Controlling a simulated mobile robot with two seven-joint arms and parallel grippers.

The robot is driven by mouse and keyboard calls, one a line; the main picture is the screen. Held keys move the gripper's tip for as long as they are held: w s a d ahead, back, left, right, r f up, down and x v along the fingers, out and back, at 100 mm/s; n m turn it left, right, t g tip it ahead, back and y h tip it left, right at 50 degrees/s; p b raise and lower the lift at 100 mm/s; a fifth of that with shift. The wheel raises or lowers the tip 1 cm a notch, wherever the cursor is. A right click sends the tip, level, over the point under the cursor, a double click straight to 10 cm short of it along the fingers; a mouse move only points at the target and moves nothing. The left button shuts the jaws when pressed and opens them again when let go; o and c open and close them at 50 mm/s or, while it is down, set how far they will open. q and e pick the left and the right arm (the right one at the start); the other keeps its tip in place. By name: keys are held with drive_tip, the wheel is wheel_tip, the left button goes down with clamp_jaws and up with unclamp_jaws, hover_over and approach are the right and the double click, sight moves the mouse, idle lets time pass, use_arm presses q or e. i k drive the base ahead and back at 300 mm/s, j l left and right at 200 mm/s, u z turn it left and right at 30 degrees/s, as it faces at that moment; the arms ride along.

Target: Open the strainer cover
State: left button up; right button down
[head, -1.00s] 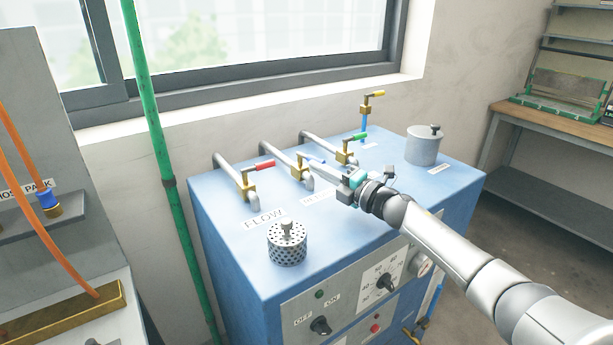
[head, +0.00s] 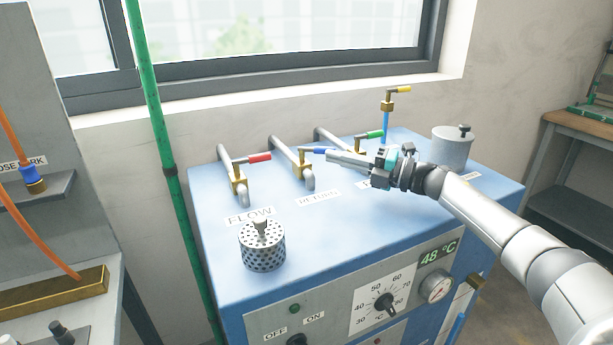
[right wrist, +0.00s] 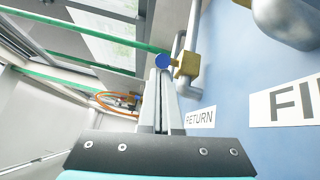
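A perforated metal strainer (head: 262,247) with a small knob on top stands upright at the front left of the blue machine top, by the FLOW label. A plain grey canister (head: 452,148), also with a knob on top, stands at the back right. I cannot tell from the labels which one has the cover meant. My right gripper (head: 332,156) points left above the machine top, apart from both. In the right wrist view its two fingers (right wrist: 159,85) lie together with nothing visible between them. My left gripper is not in view.
Pipes with red (head: 259,157), blue (head: 320,151), green (head: 375,134) and yellow (head: 400,90) valve handles stand along the back. The blue handle is close to my right fingertips. A green upright pipe (head: 165,150) stands left of the machine (head: 225,290). The top around the strainer is mostly clear.

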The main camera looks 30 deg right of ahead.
sight(461, 135)
drive_tip(key=i+l, duration=0.1)
drive_tip(key=k+l, duration=1.15)
drive_tip(key=l, duration=0.25)
drive_tip(key=k+z, duration=0.05)
